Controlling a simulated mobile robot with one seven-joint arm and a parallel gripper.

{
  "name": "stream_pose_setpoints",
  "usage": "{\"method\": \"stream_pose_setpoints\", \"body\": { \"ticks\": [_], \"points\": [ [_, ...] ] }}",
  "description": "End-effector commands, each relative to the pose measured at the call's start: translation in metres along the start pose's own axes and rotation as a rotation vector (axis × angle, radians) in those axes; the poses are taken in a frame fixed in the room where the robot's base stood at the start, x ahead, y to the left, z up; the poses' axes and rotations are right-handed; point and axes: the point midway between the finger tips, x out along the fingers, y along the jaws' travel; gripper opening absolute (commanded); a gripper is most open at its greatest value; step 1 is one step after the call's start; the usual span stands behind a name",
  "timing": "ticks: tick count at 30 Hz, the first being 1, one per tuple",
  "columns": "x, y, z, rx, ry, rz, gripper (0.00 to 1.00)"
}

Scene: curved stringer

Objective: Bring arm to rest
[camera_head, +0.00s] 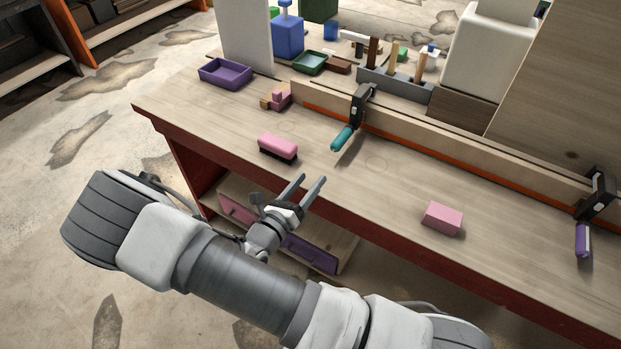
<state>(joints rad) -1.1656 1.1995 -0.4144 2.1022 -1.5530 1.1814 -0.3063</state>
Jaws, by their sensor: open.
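My gripper (311,188) is in the lower middle of the head view, at the front edge of the workbench (375,195). Its two fingers point up and to the right, apart, with nothing between them. My arm stretches across the bottom of the view, in front of the bench. The gripper overlaps the bench edge in the picture; I cannot tell its height above the top.
A pink brush (278,147) and a pink block (442,218) lie on the bench. A teal-handled clamp (348,130) and a purple-handled clamp (585,235) grip the long wooden strip (440,147). A purple tray (225,73) stands far left. Open floor lies left.

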Motion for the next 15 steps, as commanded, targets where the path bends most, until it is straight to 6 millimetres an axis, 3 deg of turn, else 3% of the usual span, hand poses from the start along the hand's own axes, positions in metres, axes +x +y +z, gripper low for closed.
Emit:
{"method": "stream_pose_setpoints", "body": {
  "ticks": [11,15],
  "points": [
    [0.001,-0.001,0.001,0.003,0.002,-0.002,0.66],
    [0.005,-0.013,0.006,0.061,0.047,-0.052,0.66]
  ]
}}
